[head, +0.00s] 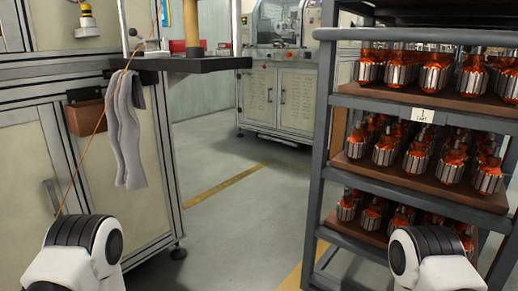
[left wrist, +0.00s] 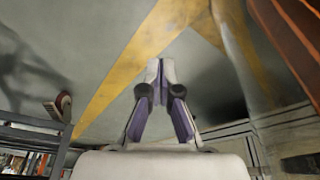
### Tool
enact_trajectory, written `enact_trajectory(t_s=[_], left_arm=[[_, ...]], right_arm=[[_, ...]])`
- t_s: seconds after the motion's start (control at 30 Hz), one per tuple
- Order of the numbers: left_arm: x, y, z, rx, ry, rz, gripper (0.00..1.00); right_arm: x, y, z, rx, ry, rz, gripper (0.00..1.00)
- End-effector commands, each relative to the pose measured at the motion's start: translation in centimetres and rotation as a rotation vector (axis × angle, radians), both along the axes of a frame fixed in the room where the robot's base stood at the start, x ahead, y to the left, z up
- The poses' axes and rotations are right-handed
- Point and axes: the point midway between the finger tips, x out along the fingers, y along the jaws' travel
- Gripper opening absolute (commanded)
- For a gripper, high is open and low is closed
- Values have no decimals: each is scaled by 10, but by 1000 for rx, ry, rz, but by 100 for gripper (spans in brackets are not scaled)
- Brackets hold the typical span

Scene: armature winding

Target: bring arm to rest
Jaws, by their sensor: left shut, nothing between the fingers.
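My left gripper (left wrist: 160,70) shows in the left wrist view. Its two fingertips meet and nothing is between them. Grey floor with yellow lines lies beyond the tips. In the head view only white and black links of my left arm show at the lower left and of my right arm at the lower right. Both grippers are out of that view, and my right gripper is in neither view.
A dark rack (head: 325,130) with several armatures on brown trays stands at right. A beige machine cabinet (head: 150,178) with a hanging grey cloth (head: 125,130) stands at left. Open floor (head: 225,215) lies between them, with another machine (head: 280,95) behind.

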Motion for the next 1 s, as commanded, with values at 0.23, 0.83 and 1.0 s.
enact_trajectory(t_s=[0.23,0.83,1.0], left_arm=[[-126,0,42,0,294,120,0],[-122,0,320,0,284,115,0],[-122,0,383,0,284,115,0]], right_arm=[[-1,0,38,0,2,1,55],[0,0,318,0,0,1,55],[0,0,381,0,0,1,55]])
